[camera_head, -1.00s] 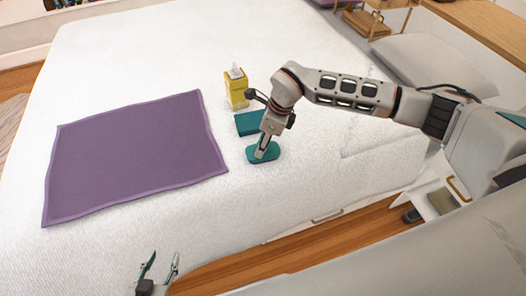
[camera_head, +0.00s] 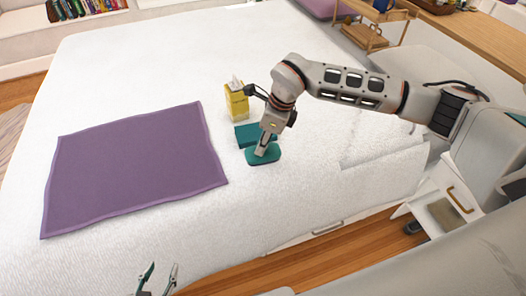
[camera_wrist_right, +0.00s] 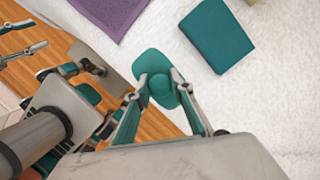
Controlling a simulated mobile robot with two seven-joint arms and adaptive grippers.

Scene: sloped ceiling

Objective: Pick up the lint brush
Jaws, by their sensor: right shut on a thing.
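The lint brush (camera_head: 272,157) is a teal oval with a knob-like grip on it. It shows at the centre of the head view, and in the right wrist view (camera_wrist_right: 149,61). My right gripper (camera_head: 263,149) comes down from above and is shut on the brush's grip; its fingers (camera_wrist_right: 160,87) sit on both sides of it in the right wrist view. The brush appears held slightly above the white bed, though the gap beneath is hard to see. My left gripper (camera_head: 161,268) is open and empty at the bottom edge of the head view.
A teal book-like block (camera_head: 252,134) lies just behind the brush, with a yellow tissue box (camera_head: 237,103) beyond it. A purple cloth (camera_head: 135,165) lies to the left on the bed (camera_head: 130,60). Wooden floor (camera_head: 345,245) shows past the bed's front edge.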

